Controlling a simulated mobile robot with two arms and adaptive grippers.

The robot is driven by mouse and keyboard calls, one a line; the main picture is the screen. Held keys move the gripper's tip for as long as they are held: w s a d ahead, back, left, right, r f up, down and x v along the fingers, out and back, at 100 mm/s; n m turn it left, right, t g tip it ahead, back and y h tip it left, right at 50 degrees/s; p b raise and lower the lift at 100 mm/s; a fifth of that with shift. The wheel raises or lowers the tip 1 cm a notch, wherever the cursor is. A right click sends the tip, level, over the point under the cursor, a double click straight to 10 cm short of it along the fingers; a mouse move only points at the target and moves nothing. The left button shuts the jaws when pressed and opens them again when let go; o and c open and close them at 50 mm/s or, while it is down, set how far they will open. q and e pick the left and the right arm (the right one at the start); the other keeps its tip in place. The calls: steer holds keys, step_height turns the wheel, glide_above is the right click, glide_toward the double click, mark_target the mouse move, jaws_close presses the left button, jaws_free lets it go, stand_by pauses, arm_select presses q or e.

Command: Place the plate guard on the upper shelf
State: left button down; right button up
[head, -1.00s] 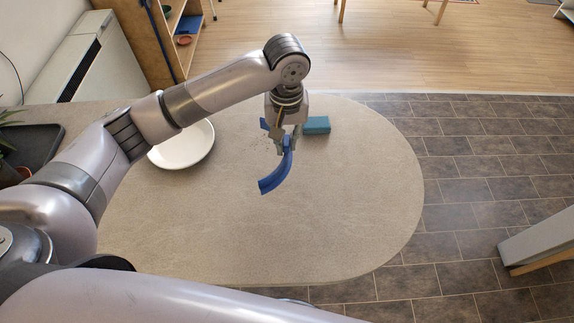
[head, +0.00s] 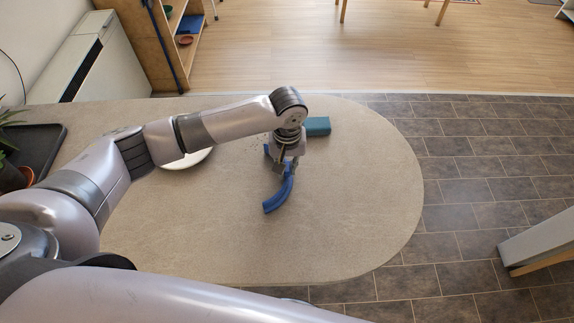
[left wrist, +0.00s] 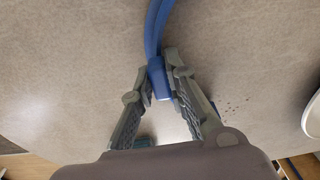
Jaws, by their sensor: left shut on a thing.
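The plate guard, a curved blue strip (head: 281,196), is in my left gripper (head: 280,164) over the middle of the grey counter (head: 200,245) in the head view. My left gripper is shut on one end of it. In the left wrist view the guard (left wrist: 154,32) runs up and away from between the fingertips (left wrist: 157,76). Its gap above the counter is hard to tell. A wooden shelf unit (head: 150,40) stands beyond the counter at top left; only its lower part shows, so I cannot tell which board is the upper shelf. My right gripper is not in view.
A teal block (head: 318,126) lies just behind my left gripper. A white plate (head: 188,160) is partly hidden by my left arm. A dark tray (head: 38,148) and a plant (head: 8,150) are at the left edge. The counter's right side is clear.

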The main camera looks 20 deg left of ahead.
arm_select(q)
steer(key=c, duration=1.6)
jaws_free()
steer(key=shift+f, duration=0.1)
